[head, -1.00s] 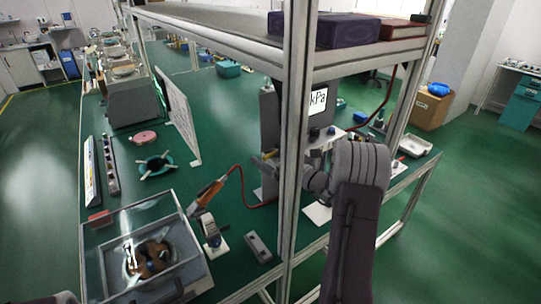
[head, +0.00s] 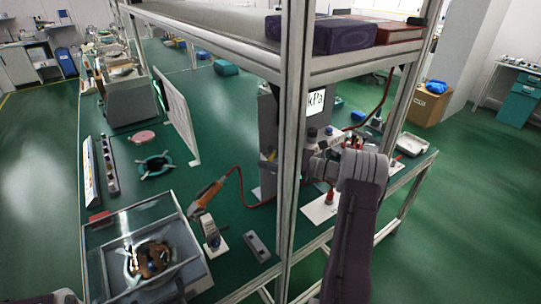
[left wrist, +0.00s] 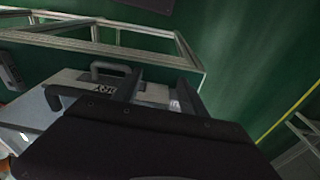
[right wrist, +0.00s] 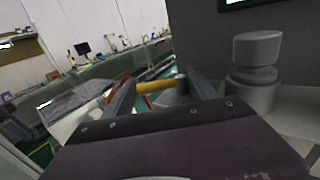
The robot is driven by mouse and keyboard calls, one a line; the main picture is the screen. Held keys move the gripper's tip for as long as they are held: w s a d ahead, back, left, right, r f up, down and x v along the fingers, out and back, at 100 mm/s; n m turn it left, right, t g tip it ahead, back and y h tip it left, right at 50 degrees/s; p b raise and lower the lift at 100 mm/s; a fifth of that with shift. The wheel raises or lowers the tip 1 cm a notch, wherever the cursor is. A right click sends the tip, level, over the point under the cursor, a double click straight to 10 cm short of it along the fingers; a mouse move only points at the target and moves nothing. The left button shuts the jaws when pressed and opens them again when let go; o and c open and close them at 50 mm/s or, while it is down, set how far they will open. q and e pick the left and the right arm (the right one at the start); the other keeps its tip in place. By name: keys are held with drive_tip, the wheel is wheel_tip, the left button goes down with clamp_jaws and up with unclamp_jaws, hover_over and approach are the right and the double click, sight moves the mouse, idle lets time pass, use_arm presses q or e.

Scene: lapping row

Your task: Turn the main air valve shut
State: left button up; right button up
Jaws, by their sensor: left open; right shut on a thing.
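The main air valve's yellow lever (right wrist: 155,87) lies across between the fingers of my right gripper (right wrist: 160,79) in the right wrist view. The fingers are closed on it, and its right end meets a dark grey fitting. In the head view a small yellow bit (head: 271,156) shows beside the grey panel, just left of the frame post; the post hides part of my right gripper. My left gripper (left wrist: 157,82) is open and empty in the left wrist view, above a pale case with dark handles.
An aluminium post (head: 294,130) stands in front of the grey panel and kPa display (head: 316,101). A grey knob (right wrist: 256,60) sits close right of my right gripper. A red hose (head: 242,190) runs to an orange tool (head: 207,193). A lapping machine (head: 145,250) stands front left.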

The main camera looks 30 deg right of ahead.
drive_tip(key=o, duration=1.3)
drive_tip(key=shift+r, duration=0.1)
drive_tip(key=shift+o, duration=0.2)
drive_tip(key=v, duration=0.9)
drive_tip(key=shift+b, duration=0.3)
drive_tip(key=shift+s, duration=0.1)
drive_tip(key=shift+c, duration=0.4)
